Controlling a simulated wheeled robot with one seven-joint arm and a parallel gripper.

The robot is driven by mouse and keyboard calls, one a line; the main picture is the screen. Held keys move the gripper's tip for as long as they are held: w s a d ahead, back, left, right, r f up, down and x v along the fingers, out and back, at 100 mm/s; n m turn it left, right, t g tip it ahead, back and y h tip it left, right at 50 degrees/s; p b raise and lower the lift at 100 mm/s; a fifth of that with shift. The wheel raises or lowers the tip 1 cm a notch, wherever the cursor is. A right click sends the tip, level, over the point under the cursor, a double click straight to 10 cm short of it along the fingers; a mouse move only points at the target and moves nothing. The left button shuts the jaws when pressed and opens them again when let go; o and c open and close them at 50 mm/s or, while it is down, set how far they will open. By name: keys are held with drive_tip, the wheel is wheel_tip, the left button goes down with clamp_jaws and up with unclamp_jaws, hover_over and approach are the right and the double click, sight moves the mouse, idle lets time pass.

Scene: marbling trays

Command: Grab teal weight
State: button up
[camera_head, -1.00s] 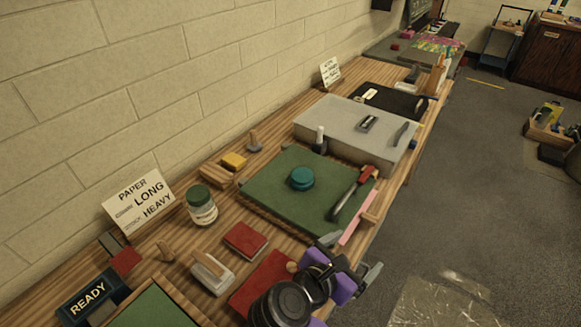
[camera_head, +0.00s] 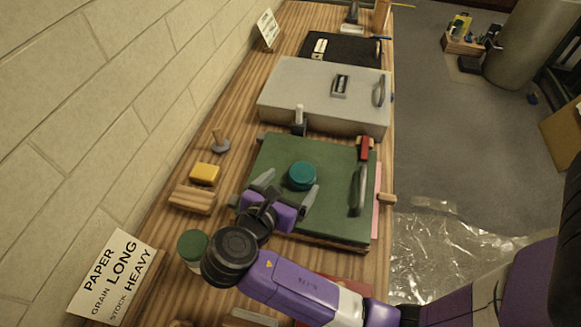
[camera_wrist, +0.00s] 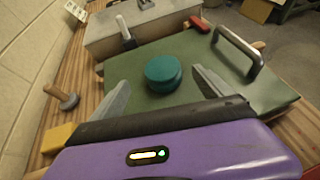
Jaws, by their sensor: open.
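The teal weight (camera_head: 302,175) is a short round disc lying on a green board (camera_head: 335,218) on the wooden bench. In the wrist view the teal weight (camera_wrist: 163,73) sits just ahead of and between my fingertips. My gripper (camera_head: 290,187) is open and empty, over the green board's near left part, with its fingers pointing at the weight. In the wrist view my gripper (camera_wrist: 160,83) shows one finger on each side, apart from the weight. Whether the fingertips touch the board cannot be told.
A grey case (camera_head: 310,92) stands behind the board. A yellow block (camera_head: 205,174), a wooden block (camera_head: 192,199) and a green-lidded jar (camera_head: 192,246) are on the left. The board around the weight is clear.

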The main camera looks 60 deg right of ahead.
sight(300, 175)
drive_tip(key=x, duration=0.7)
drive_tip(key=shift+s+d+f+p, duration=0.15)
drive_tip(key=shift+s+f+p, duration=0.05)
drive_tip(key=shift+p, duration=0.15)
drive_tip(key=shift+r, duration=0.15)
clamp_jaws()
